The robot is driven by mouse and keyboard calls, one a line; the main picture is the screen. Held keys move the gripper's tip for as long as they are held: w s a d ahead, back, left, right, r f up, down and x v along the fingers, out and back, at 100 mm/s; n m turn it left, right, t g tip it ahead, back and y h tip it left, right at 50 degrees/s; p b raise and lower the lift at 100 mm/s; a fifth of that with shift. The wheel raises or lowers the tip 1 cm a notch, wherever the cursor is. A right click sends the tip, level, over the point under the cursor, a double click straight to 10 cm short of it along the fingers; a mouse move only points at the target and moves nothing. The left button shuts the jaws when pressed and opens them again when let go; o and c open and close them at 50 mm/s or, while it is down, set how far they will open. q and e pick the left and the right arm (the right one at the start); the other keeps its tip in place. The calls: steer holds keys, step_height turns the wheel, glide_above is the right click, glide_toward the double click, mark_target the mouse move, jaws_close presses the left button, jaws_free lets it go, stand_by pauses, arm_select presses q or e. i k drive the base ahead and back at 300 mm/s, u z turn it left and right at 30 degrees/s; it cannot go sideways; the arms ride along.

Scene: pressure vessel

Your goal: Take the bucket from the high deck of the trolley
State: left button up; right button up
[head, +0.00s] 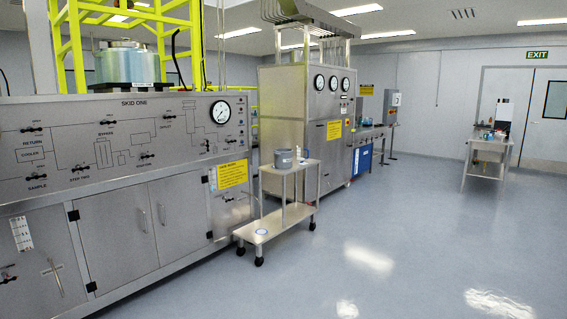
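The trolley (273,230) stands on the floor near the middle of the head view, in front of the steel skid cabinets. It has a low deck and a smaller raised high deck (294,167). A grey bucket (284,159) stands upright on the high deck. A small pale bottle-like item (299,153) is beside or behind the bucket; I cannot tell which. Neither of my grippers is in view.
The panel marked SKID ONE (120,150) fills the left side, close to the trolley. A second steel cabinet (310,130) stands behind the trolley. A bench (488,150) stands at the far right near the exit door. The floor (370,250) right of the trolley is clear.

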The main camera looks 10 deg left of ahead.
mark_target(282, 157)
steer(key=z, duration=0.15)
steer(key=i, duration=1.05)
steer(key=z, duration=0.35)
steer(key=i, duration=5.7)
steer(key=u, duration=0.3)
steer(key=i, duration=1.35)
steer(key=u, duration=0.5)
steer(key=i, duration=1.1)
steer(key=u, duration=1.65)
steer(key=i, duration=1.05)
steer(key=u, duration=0.8)
